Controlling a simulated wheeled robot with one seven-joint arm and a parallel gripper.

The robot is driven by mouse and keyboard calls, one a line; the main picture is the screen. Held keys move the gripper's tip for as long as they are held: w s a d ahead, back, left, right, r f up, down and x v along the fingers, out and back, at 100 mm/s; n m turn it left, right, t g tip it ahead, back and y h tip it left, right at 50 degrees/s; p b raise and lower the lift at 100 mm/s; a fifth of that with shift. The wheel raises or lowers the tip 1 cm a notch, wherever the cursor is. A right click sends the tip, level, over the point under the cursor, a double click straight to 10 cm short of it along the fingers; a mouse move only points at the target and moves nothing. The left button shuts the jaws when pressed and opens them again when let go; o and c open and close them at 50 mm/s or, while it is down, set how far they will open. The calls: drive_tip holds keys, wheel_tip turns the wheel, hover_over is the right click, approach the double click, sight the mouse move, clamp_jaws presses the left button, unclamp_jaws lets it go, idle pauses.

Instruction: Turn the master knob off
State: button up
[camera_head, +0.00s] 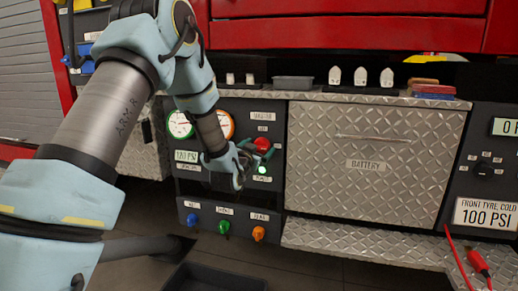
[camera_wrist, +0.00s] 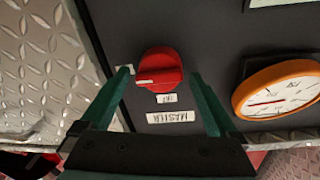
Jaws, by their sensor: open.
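The red master knob (camera_wrist: 160,68) is on a dark panel in the wrist view, with a white mark on its lower left side. A small label (camera_wrist: 167,98) and a "MASTER" label (camera_wrist: 170,117) sit beside it. Another small label is partly hidden behind the left finger. My gripper (camera_wrist: 163,78) is open, with one finger on each side of the knob; whether they touch it I cannot tell. In the head view the red knob (camera_head: 262,144) shows just right of and above my gripper (camera_head: 246,172).
An orange-rimmed gauge (camera_wrist: 279,88) is close to the right finger. Blue, green and orange knobs (camera_head: 259,233) line the panel below. A metal battery cover (camera_head: 372,190) is to the right; a ledge with small items is above.

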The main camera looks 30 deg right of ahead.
drive_tip(key=shift+w, duration=0.1)
drive_tip(key=c, duration=1.3)
